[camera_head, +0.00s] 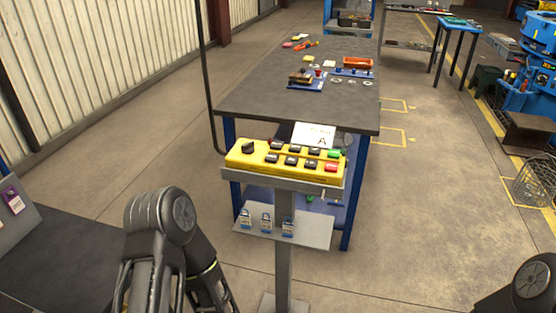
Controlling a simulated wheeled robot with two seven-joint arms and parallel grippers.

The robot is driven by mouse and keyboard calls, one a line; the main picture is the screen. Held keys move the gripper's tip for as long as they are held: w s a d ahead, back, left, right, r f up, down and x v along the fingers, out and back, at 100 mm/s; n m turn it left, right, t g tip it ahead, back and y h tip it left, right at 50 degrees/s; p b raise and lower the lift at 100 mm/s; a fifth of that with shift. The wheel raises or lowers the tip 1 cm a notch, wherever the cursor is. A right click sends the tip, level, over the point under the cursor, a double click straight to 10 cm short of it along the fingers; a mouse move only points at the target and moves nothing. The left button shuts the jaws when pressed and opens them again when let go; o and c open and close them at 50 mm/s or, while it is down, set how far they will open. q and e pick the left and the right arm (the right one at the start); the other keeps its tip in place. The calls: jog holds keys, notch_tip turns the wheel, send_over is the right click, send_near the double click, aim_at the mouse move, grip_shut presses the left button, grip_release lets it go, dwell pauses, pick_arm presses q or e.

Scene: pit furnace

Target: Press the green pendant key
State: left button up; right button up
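The yellow pendant (262,164) lies on a grey stand in the middle of the view. Its green key (334,154) is at the right end of the far row, with a red key (331,167) just in front of it. Several black keys (292,160) fill the rest of both rows, and a black knob (248,147) is at the left end. A bent link of my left arm shows at the bottom left, apart from the pendant. A piece of my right arm shows in the bottom right corner. Neither gripper shows.
A card marked A (314,134) stands behind the pendant. Three padlocks (266,221) are on a lower shelf (312,234). A black cable (206,90) hangs to the left. A workbench (252,100) with tools stands behind. The floor to the right is mostly clear.

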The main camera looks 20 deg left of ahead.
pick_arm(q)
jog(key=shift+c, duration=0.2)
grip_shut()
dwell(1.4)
